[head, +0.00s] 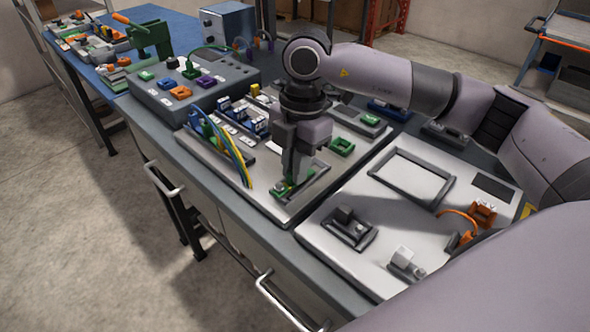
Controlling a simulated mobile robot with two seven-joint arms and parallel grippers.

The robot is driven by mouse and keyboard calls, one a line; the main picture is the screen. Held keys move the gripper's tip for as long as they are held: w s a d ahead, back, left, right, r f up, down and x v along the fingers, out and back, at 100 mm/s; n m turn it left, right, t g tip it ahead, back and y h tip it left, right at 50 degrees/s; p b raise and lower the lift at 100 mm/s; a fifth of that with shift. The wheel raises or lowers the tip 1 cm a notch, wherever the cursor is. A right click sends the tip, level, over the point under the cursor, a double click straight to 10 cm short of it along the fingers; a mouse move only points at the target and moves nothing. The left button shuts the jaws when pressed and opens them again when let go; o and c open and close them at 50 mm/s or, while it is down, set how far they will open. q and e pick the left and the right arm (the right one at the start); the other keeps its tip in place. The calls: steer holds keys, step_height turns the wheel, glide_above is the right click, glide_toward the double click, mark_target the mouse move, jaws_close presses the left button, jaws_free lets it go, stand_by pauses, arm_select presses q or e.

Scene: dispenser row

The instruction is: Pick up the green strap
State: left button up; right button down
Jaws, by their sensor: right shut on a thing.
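My right gripper (292,181) points down over the light board near the middle of the bench. It is shut on the green strap (281,188), a small green piece low at its fingertips. The strap is at a dark-framed shallow recess (309,187) near the board's front edge. The fingers hide part of the strap, and I cannot tell whether it is clear of the recess. My left gripper is not in view.
A green block (341,147) sits right of the gripper. Blue and yellow cables (235,152) arch on the left. A grey control box (192,87) stands behind left. A white panel (345,262) with an empty frame (411,178) and orange parts (483,213) lies right.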

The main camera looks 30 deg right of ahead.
step_height(320, 180, up, 20)
steer(key=shift+p, duration=0.3)
stand_by(0.4)
steer(key=shift+d+r+p, duration=0.1)
steer(key=shift+r+p, duration=0.95)
steer(key=shift+p, duration=0.05)
stand_by(0.8)
step_height(320, 180, up, 3)
steer(key=shift+w+d+f+p, duration=0.1)
steer(key=shift+d+p, duration=0.05)
steer(key=shift+p, duration=1)
